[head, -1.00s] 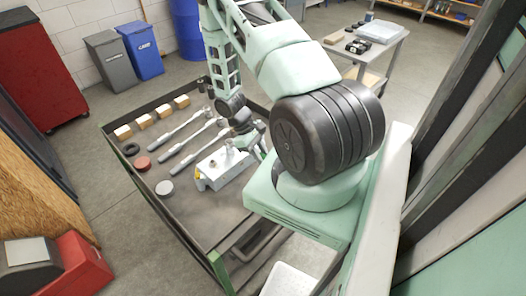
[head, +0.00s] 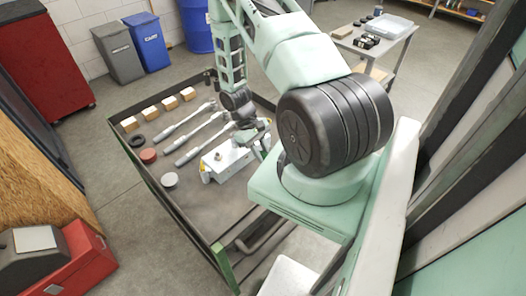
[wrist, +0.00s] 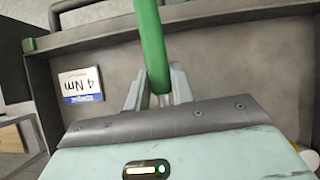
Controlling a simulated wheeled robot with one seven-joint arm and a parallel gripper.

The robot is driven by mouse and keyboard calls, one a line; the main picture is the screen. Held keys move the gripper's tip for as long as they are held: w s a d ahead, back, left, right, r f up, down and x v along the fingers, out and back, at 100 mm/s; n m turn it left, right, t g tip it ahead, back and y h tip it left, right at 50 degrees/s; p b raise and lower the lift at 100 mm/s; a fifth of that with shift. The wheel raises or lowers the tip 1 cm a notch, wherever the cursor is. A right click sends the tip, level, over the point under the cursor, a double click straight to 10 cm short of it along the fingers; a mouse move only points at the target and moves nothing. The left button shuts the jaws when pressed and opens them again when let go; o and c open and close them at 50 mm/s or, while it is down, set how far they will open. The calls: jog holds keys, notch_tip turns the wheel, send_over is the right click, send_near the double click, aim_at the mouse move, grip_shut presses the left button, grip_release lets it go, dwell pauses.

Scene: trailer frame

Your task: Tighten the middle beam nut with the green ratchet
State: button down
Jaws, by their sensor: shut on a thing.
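The green ratchet shows in the wrist view as a thick green handle (wrist: 152,45) running from the top edge down between my fingers. My gripper (wrist: 157,88) is shut on it near its lower end. The ratchet's head is out of view. In the head view my wrist hangs over the right part of the tool cart (head: 195,225), beside a silver metal box (head: 226,160); my gripper and the ratchet cannot be made out clearly there. I cannot identify the middle beam nut in either view.
A "4 Nm" label (wrist: 80,84) shows in the wrist view. Dark uprights (head: 455,130) stand close on the right.

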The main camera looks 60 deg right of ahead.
jog(key=shift+w+a+m+y, duration=0.25)
jog(key=shift+a+m+y, duration=0.25)
jog(key=shift+a+m, duration=0.45)
jog(key=shift+w+a+m+t+y, duration=0.15)
jog(key=shift+w+a+m+y, duration=0.1)
jog(key=shift+a+m, duration=0.25)
jog(key=shift+w+a+m+t+y, duration=0.15)
jog(key=shift+w+a+m, duration=0.05)
jog(key=shift+a+m, duration=0.2)
jog(key=shift+w+a+m+t+y, duration=0.35)
jog(key=shift+w+a+m, duration=0.2)
jog(key=shift+a+m, duration=0.3)
jog(key=shift+a, duration=0.1)
jog(key=shift+w+a+m+t+y, duration=0.25)
jog(key=shift+w+a+m+y, duration=0.2)
jog(key=shift+w+a+m, duration=0.3)
jog(key=shift+s+d, duration=0.1)
